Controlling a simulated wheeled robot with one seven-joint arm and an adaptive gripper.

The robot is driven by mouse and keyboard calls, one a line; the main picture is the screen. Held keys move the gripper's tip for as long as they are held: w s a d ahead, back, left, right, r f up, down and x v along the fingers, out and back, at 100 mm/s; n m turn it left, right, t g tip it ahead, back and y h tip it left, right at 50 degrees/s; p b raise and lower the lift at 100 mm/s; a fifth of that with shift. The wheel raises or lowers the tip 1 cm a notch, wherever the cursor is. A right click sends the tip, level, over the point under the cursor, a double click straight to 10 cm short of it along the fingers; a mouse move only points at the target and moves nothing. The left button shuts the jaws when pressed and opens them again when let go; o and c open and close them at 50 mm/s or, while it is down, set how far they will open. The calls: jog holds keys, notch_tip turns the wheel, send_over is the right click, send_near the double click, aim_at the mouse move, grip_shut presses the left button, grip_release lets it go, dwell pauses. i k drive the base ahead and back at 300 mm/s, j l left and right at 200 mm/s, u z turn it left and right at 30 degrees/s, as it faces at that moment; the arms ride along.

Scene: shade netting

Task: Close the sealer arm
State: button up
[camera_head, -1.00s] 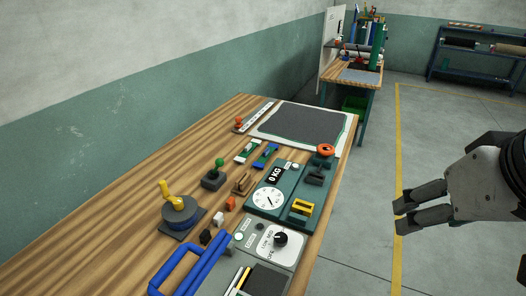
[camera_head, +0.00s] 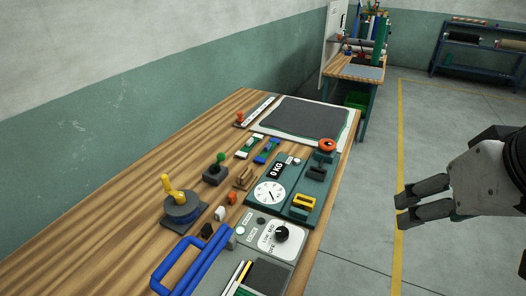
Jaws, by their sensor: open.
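The blue sealer arm (camera_head: 182,262), a looped bar handle, shows at the bottom of the table beside the grey sealer body (camera_head: 248,236). The body has a black dial (camera_head: 281,234) on a white plate. The arm seems raised off the body, but its exact angle is hard to tell, and its lower end is cut off by the picture edge. My gripper (camera_head: 402,208) is at the right, open and empty, over the floor beyond the table's right edge. It is well apart from the sealer arm.
The wooden table (camera_head: 110,209) carries a scale (camera_head: 268,191), a yellow-handled round device (camera_head: 181,204), a green-knobbed lever (camera_head: 216,170), small blocks and a dark mat (camera_head: 305,118). A second bench (camera_head: 352,70) and a shelf (camera_head: 480,59) stand farther back. The floor at right is clear.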

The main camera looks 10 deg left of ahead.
aim_at(190, 281)
jog(key=i+l+u, duration=0.1)
jog(key=u, duration=1.1)
jog(key=i+l, duration=0.05)
